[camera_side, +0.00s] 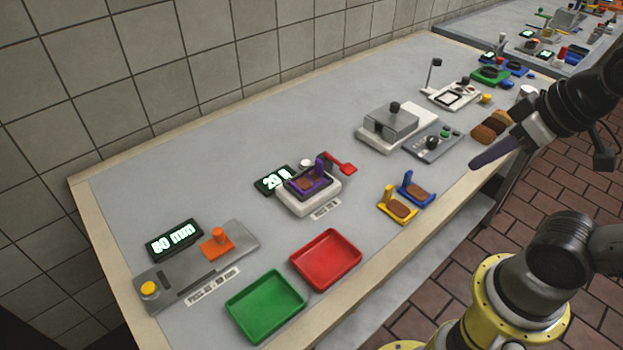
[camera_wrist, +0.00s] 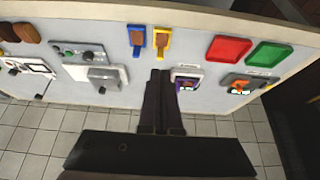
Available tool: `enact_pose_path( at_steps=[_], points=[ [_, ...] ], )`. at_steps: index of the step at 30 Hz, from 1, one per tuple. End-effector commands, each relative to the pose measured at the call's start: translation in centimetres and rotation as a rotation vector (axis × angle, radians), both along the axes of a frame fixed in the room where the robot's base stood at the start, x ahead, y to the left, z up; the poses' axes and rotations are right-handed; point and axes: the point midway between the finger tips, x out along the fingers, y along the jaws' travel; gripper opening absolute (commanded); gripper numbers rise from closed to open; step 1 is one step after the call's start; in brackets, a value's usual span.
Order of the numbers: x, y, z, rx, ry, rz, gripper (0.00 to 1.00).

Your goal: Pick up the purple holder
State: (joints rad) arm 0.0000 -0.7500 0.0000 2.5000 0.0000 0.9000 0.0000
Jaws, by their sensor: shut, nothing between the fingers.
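The purple holder (camera_side: 308,182) sits on a white device (camera_side: 294,207) in the middle of the table, with a brown slab in it and an upright tab. It also shows in the wrist view (camera_wrist: 187,87), small, just right of my fingers. My gripper (camera_side: 476,164) is shut and empty, high and well to the right of the purple holder in the side view. In the wrist view the closed dark fingers (camera_wrist: 159,74) reach up over the table, and the holder is apart from them.
Red (camera_side: 326,258) and green (camera_side: 265,305) trays lie in front. A grey press-like machine (camera_side: 390,124) stands behind right. The table's back left is clear.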

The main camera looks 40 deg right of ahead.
Motion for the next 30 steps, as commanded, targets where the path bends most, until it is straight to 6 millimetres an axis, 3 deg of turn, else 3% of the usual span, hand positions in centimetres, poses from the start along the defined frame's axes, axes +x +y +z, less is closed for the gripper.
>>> enact_pose_path(
  at_steps=[12,22,30],
  points=[
    [0.0,0.0,0.0,0.0,0.0,0.0,0.0],
    [0.0,0.0,0.0,0.0,0.0,0.0,0.59],
    [0.0,0.0,0.0,-0.001,0.0,0.002,0.6]
  ],
)
